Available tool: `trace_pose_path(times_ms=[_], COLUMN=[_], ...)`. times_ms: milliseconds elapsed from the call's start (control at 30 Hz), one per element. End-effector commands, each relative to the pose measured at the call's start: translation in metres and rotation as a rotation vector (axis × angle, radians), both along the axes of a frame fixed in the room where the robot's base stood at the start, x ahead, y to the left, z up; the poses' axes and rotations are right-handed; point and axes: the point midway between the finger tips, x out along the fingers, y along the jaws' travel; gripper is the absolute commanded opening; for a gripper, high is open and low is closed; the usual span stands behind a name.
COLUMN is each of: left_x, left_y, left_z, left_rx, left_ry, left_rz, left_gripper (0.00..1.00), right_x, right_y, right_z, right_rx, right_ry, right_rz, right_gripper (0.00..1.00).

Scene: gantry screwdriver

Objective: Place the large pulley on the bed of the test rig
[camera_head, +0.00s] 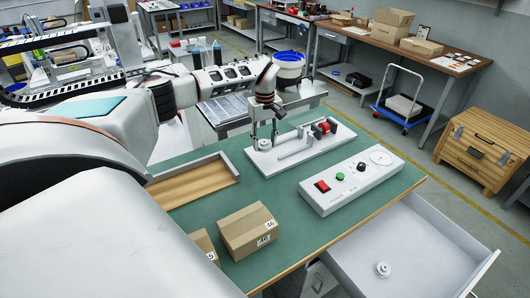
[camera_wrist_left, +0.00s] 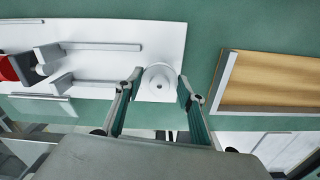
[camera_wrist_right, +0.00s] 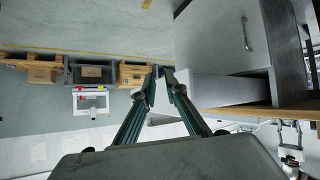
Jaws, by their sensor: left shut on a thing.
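The large pulley is a white disc (camera_wrist_left: 160,82) between the fingertips of my left gripper (camera_wrist_left: 159,84), which is shut on it. In the head view my left gripper (camera_head: 264,136) points down at the left end of the test rig's white bed (camera_head: 290,162). The pulley is over that end of the bed; I cannot tell whether it touches. The rig also carries grey rails and a red motor part (camera_head: 322,127). My right gripper (camera_wrist_right: 160,76) shows only in its wrist view, with its fingertips close together and nothing visible between them.
A control box (camera_head: 350,182) with a red switch and green button stands beside the rig. An open drawer (camera_head: 415,235) holds a smaller white pulley (camera_head: 383,269). A wooden-bottomed tray (camera_head: 195,183) and cardboard boxes (camera_head: 247,230) lie left and in front.

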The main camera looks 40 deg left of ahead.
Motion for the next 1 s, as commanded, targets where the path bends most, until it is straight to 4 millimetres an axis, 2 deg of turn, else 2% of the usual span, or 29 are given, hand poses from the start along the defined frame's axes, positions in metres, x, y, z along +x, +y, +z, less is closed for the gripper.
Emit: trace_pose_path(times_ms=[167, 400, 800, 833, 867, 900, 1000], left_x=[0.000, 0.000, 0.000, 0.000, 0.000, 0.000, 0.000], left_y=[0.000, -0.001, 0.000, 0.000, 0.000, 0.000, 0.000], left_z=[-0.010, -0.043, -0.048, -0.048, -0.048, -0.048, -0.048], left_rx=[0.000, -0.001, 0.000, 0.000, 0.000, 0.000, 0.000], left_ry=[-0.001, 0.000, -0.001, -0.001, -0.001, -0.001, -0.001], left_rz=[0.000, 0.000, 0.000, 0.000, 0.000, 0.000, 0.000], left_gripper=[0.16, 0.16, 0.16, 0.44, 0.51, 0.55, 0.55], right_x=[0.003, 0.001, -0.001, -0.001, -0.001, -0.001, -0.001], right_y=[0.000, 0.000, 0.001, 0.001, 0.001, 0.001, 0.001], right_z=[0.003, -0.003, -0.008, -0.008, -0.007, -0.007, -0.007], right_rx=[0.002, 0.002, 0.001, 0.001, 0.001, 0.001, 0.001], right_ry=[-0.008, -0.004, 0.004, 0.004, 0.004, 0.004, 0.003], right_rz=[0.000, 0.000, -0.001, -0.001, -0.001, -0.001, -0.001], right_gripper=[0.12, 0.12, 0.12, 0.12, 0.12, 0.12, 0.12])
